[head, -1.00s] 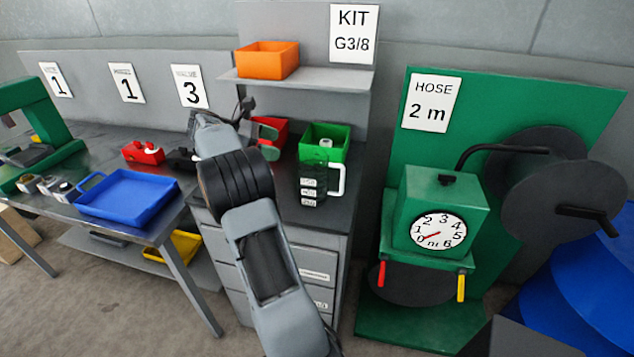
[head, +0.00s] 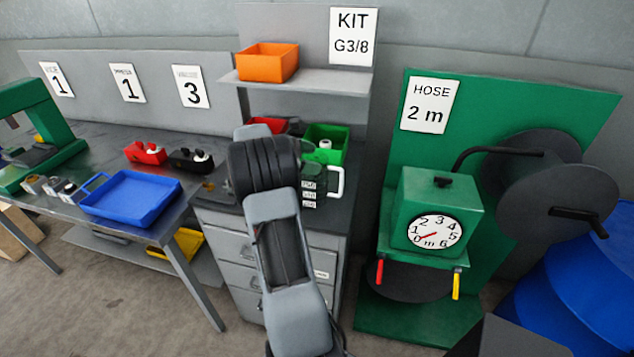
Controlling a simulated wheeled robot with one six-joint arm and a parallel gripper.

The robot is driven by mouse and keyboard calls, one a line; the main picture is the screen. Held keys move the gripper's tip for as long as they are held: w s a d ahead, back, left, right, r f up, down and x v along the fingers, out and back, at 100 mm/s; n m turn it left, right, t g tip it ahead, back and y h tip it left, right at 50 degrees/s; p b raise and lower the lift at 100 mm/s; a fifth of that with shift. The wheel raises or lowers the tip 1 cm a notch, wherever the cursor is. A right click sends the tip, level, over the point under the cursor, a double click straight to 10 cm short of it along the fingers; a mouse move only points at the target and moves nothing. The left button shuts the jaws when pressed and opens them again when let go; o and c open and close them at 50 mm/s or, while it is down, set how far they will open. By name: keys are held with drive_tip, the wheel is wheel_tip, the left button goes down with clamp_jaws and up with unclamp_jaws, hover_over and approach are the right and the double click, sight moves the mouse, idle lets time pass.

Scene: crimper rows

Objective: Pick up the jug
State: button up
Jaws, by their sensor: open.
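The jug (head: 309,191) stands on the dark top of the drawer cabinet, in front of the green bin. It is dark and see-through, with white labels on its front and a white handle on its right side. My arm covers its left part. My gripper (head: 309,154) is mostly hidden behind my own arm; only a dark bit of it shows at the jug's upper part. It is open. I cannot tell whether its fingers are around the jug or only beside it.
A green bin (head: 340,134) and a red bin (head: 262,125) stand behind on the cabinet (head: 222,222). A shelf (head: 318,79) with an orange bin (head: 268,62) hangs above. The green hose stand (head: 408,322) is to the right. The bench with a blue tray (head: 157,203) is to the left.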

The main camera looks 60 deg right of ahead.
drive_tip(key=shift+s+d+f, duration=0.1)
drive_tip(key=shift+s, duration=0.05)
drive_tip(key=shift+c, duration=0.5)
drive_tip(key=c, duration=0.8)
